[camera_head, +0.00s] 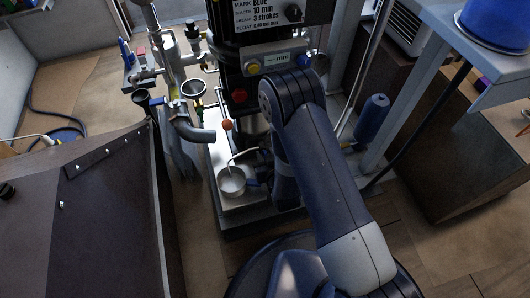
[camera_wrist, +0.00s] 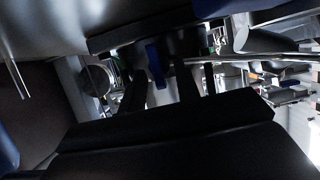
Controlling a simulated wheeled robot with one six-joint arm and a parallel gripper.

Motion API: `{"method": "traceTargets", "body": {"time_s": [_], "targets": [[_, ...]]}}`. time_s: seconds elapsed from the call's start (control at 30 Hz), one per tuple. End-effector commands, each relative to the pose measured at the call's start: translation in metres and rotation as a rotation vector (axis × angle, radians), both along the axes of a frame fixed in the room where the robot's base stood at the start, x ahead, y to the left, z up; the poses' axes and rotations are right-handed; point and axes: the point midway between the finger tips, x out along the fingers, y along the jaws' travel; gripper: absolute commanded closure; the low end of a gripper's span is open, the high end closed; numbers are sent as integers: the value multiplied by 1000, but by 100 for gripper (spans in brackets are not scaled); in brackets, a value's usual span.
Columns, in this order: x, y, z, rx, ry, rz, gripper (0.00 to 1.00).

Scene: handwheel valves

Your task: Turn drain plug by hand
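In the wrist view, the two dark fingers of my gripper (camera_wrist: 160,90) stand apart with a gap between them. A blue, upright, tab-like part (camera_wrist: 157,62) shows in line with this gap, under a dark rounded body (camera_wrist: 178,44). I see no finger touching it. I cannot tell for certain whether this blue part is the drain plug. In the head view, my arm reaches down to the machine's base and hides my gripper. A small blue part (camera_head: 253,184) shows just left of my arm, beside a pale round cup (camera_head: 231,181).
The dark machine column (camera_head: 228,60) carries a label plate and buttons. A curved grey pipe (camera_head: 192,131) and a red ball knob (camera_head: 227,125) are left of my arm. A dark cabinet (camera_head: 85,215) stands at left, a bench leg (camera_head: 400,110) at right. Open floor lies at lower right.

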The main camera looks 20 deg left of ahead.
Motion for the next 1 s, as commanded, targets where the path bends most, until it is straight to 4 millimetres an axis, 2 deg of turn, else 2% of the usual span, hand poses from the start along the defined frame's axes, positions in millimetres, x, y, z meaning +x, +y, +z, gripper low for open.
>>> {"method": "traceTargets", "body": {"time_s": [0.3,0.5,1.0], "targets": [[-51,-31,27,-3,4,0,69],[-71,-43,35,-2,2,1,69],[-73,-44,35,0,0,0,69]]}}
